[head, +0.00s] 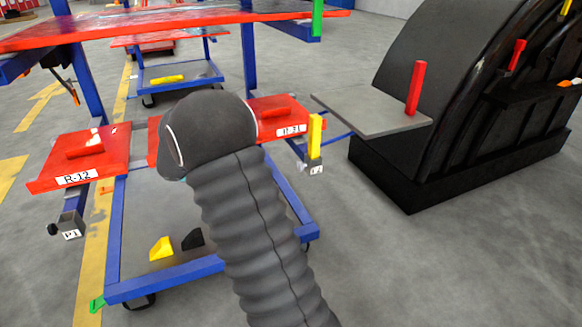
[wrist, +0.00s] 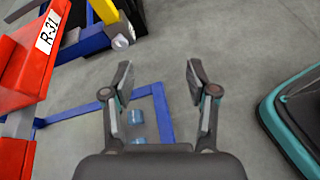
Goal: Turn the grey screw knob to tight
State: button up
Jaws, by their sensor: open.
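A small grey round knob (wrist: 120,41) shows in the wrist view at the end of a dark block, beside the foot of a yellow post (wrist: 104,12). In the head view a small grey block with a white label (head: 313,169) sits below the yellow post (head: 315,136). Another labelled block (head: 70,226) with a dark knob (head: 52,229) hangs at the cart's left corner. My gripper (wrist: 158,73) is open and empty in the wrist view, its fingers below and right of the grey knob. My arm hides it in the head view. I cannot tell how tight either knob is.
A blue cart frame (head: 165,282) carries red panels (head: 90,158). A dark curved nosecone (head: 440,60) with a grey plate (head: 372,107) and red post (head: 416,88) stands right. Floor between cart and nosecone is clear.

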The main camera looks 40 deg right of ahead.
aim_at(298, 166)
jog(key=w+d+f+n+h, duration=0.2)
jog(key=w+f+n+h, duration=0.2)
jog(key=w+f, duration=0.35)
jog(key=x, duration=0.9)
jog(key=r+x, duration=0.1)
jog(key=x, duration=0.3)
jog(key=shift+d, duration=0.4)
grip_shut()
